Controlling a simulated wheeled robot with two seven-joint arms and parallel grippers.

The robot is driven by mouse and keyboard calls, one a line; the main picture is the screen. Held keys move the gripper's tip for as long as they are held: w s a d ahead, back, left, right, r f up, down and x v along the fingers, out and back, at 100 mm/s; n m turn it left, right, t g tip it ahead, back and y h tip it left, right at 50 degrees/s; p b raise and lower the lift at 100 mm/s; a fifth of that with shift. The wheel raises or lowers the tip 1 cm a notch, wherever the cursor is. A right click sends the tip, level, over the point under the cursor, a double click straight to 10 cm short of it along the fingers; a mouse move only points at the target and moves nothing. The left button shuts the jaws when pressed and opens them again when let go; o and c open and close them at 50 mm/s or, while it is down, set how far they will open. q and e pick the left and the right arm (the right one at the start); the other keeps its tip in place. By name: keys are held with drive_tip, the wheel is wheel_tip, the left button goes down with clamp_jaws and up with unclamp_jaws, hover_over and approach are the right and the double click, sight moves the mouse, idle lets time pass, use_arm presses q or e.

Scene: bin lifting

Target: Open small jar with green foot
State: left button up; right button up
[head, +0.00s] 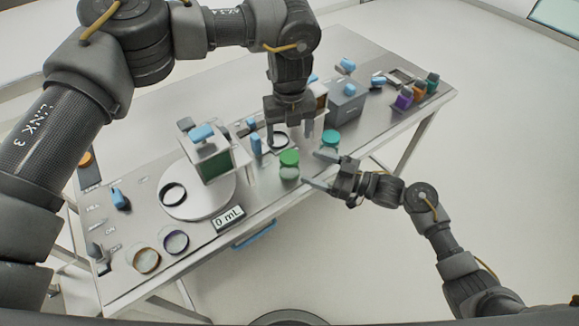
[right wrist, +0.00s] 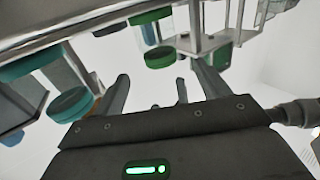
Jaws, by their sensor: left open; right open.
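A small glass jar with a green lid (head: 289,158) stands near the front edge of the table. A similar jar with a teal lid (head: 331,137) stands to its right. In the right wrist view a clear jar (right wrist: 151,34) has green at both ends, and a teal-ended jar (right wrist: 70,103) is at left. My left gripper (head: 289,141) points down, open, above and behind the green-lidded jar. My right gripper (head: 313,169) is open, its fingers pointing left, close to the right side of that jar without visibly holding it.
A round pale plate (head: 213,205) carries a green-sided box and a black ring. A "0 mL" display (head: 229,219) is at the front edge. Two ringed dishes (head: 146,261) lie front left. A grey box (head: 347,103) and coloured blocks (head: 404,98) stand right.

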sight(292, 159)
drive_tip(key=x, duration=0.7)
drive_tip(key=shift+w+a, duration=0.15)
drive_tip(key=shift+a, duration=0.1)
drive_tip(key=c, duration=1.4)
use_arm(q)
drive_tip(key=shift+o, duration=0.6)
use_arm(e)
drive_tip(key=shift+c, duration=0.4)
use_arm(q)
drive_tip(key=shift+o, duration=0.2)
drive_tip(key=r+m, duration=0.1)
drive_tip(key=r, duration=0.2)
drive_tip(key=shift+w+d+m, duration=0.2)
drive_tip(key=shift+w+m, duration=0.15)
drive_tip(key=shift+m, duration=0.05)
drive_tip(key=f+m, duration=0.1)
drive_tip(key=f, duration=0.2)
drive_tip(key=f+m, duration=0.2)
drive_tip(key=f, duration=0.2)
drive_tip(key=f+m, duration=0.1)
drive_tip(key=f, duration=0.3)
drive_tip(key=shift+s+a+m, duration=0.15)
drive_tip(key=shift+s+m, duration=0.05)
drive_tip(key=shift+m, duration=0.1)
